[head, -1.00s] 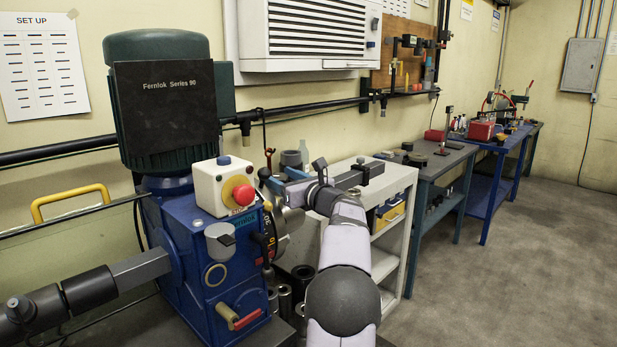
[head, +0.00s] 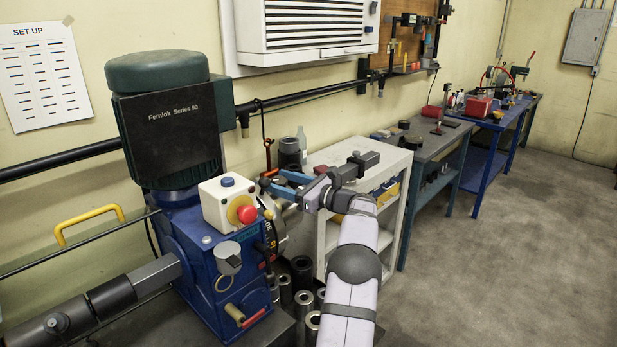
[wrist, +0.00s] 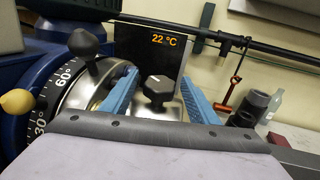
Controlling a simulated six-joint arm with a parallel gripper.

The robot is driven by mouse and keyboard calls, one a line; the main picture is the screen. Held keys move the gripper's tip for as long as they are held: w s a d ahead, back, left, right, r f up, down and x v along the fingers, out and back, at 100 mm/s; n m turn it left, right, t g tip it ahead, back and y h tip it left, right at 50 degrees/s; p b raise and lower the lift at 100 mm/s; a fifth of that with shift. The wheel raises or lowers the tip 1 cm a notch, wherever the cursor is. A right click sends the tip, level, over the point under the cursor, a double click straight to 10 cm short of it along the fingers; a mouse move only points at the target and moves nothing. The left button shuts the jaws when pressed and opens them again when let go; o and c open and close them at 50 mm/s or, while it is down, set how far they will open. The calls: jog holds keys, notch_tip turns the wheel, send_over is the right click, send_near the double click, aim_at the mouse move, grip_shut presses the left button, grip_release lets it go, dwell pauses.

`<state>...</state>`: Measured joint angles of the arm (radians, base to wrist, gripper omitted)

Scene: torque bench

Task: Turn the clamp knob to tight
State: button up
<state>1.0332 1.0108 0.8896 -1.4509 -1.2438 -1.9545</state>
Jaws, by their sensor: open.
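A black knob (wrist: 158,92) with a white pointer mark sits on a bright metal face in the wrist view, and I take it for the clamp knob. My gripper (wrist: 160,76) is open, with one blue finger on each side of the knob. Gaps show between fingers and knob, and I cannot tell how far the tips reach along it. In the head view my gripper (head: 272,183) points left at the dial side of the blue machine (head: 196,262). The knob is hidden there. Any tight marking is not readable.
A 22 °C display (wrist: 165,38) stands behind. A red stop button (head: 247,214) and metal cylinders (head: 303,270) are near the arm.

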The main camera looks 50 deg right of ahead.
aim_at(286, 184)
jog(key=shift+r+n+y+p, duration=0.15)
jog(key=shift+n+y+p, duration=0.5)
jog(key=shift+p, duration=1.3)
jog(key=shift+s+d+f+b, duration=0.15)
jog(key=shift+s+f+b, duration=0.1)
jog(key=shift+b, duration=0.05)
jog(key=b+v, duration=0.5)
jog(key=v, duration=0.1)
jog(key=shift+s+d, duration=0.1)
jog(key=shift+s, duration=0.25)
jog(key=s+a+m+h+b, duration=0.1)
jog(key=a+m+h+b, duration=0.5)
jog(key=b, duration=1)
jog(key=w+d+h+p, duration=0.1)
jog(key=w, duration=0.1)
jog(key=w+d+p, duration=0.1)
jog(key=w, duration=0.1)
jog(key=w+d+r+m+h+p, duration=0.1)
jog(key=w+p, duration=0.1)
jog(key=shift+w+d+h, duration=0.35)
jog(key=n+y+p, duration=0.1)
jog(key=p, duration=0.2)
jog(key=shift+s+d+n+y, duration=0.15)
jog(key=shift+n+y, duration=0.1)
jog(key=shift+y, duration=0.15)
jog(key=n+y+p, duration=0.1)
jog(key=p, duration=0.3)
jog(key=shift+y, duration=0.4)
